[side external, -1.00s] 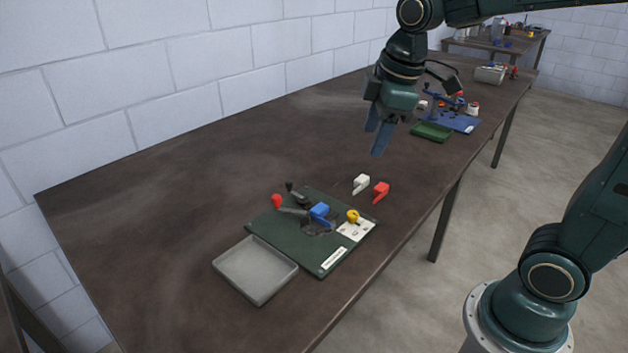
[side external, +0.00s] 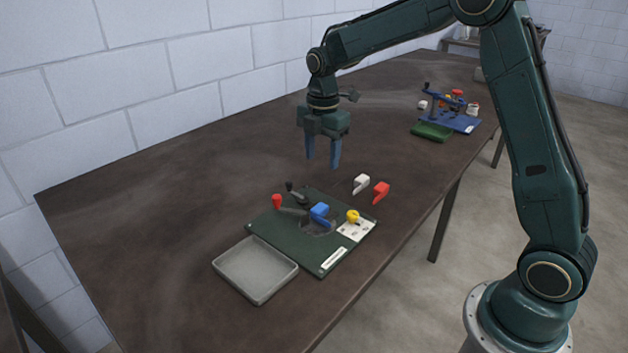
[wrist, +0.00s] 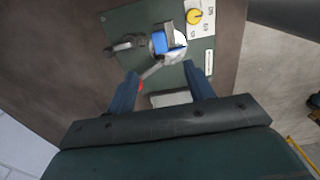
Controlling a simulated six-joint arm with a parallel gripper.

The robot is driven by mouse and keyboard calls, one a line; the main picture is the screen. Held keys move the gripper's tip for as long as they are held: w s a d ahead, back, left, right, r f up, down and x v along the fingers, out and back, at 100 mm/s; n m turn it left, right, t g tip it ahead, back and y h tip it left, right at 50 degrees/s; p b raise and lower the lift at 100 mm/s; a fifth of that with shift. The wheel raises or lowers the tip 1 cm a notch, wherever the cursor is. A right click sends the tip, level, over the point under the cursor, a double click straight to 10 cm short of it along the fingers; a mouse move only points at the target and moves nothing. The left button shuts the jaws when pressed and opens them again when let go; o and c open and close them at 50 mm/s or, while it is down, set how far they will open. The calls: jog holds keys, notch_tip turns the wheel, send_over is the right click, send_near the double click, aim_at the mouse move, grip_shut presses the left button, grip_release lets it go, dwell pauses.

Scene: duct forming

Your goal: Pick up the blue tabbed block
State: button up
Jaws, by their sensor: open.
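The blue tabbed block (side external: 320,210) sits on the round grey area of the dark green fixture board (side external: 308,259), with its tab pointing down and right. In the wrist view the blue block (wrist: 163,43) lies beyond the fingertips, near the top middle. My gripper (side external: 322,162) is open and empty, pointing down above the table behind the board, clear of the block. In the wrist view its two blue fingers (wrist: 161,82) stand apart, with the board visible between them.
A red-knobbed lever (side external: 277,201) and a dark clamp stand left of the block; a yellow knob (side external: 352,215) is on its right. White (side external: 361,182) and red (side external: 380,190) tabbed blocks lie behind the board. An empty grey tray (side external: 256,289) sits in front. The table's left side is clear.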

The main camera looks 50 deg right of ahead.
jog(key=shift+w+f, duration=0.15)
jog(key=shift+f, duration=0.05)
send_over(321, 206)
jog(key=shift+f, duration=4.25)
jog(key=shift+f, duration=0.1)
jog(key=shift+a+f, duration=0.1)
jog(key=shift+f, duration=2.4)
grip_shut()
jog(key=shift+r, duration=0.1)
notch_tip(321, 206, up, 20)
